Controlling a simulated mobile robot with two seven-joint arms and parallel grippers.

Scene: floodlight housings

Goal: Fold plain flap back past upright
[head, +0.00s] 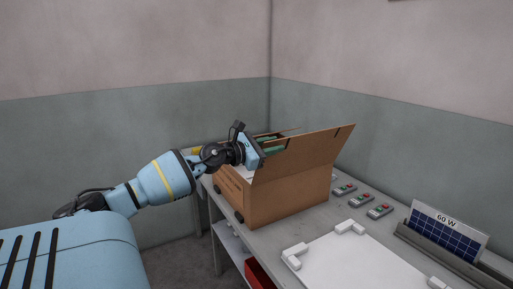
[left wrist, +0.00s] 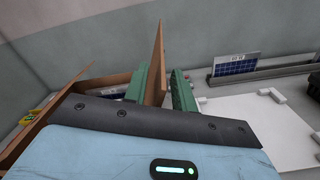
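An open cardboard box (head: 285,200) stands on the bench. A broad plain-looking flap (head: 310,152) rises from its near right side and leans outward; a cardboard panel (left wrist: 157,60) shows nearly edge-on in the left wrist view. My left gripper (head: 271,146) is at the box top, by the far left end of the broad flap. In the left wrist view its green fingers stand apart, one on each side of that panel, with a narrow gap on the right. The box interior is mostly hidden. My right gripper is in neither view.
A white board with corner blocks (head: 352,264) lies right of the box. Several small grey devices with red and green buttons (head: 362,200) lie behind it. A solar panel marked 60 W (head: 446,236) stands in a rail. A red bin (head: 258,275) sits below the bench.

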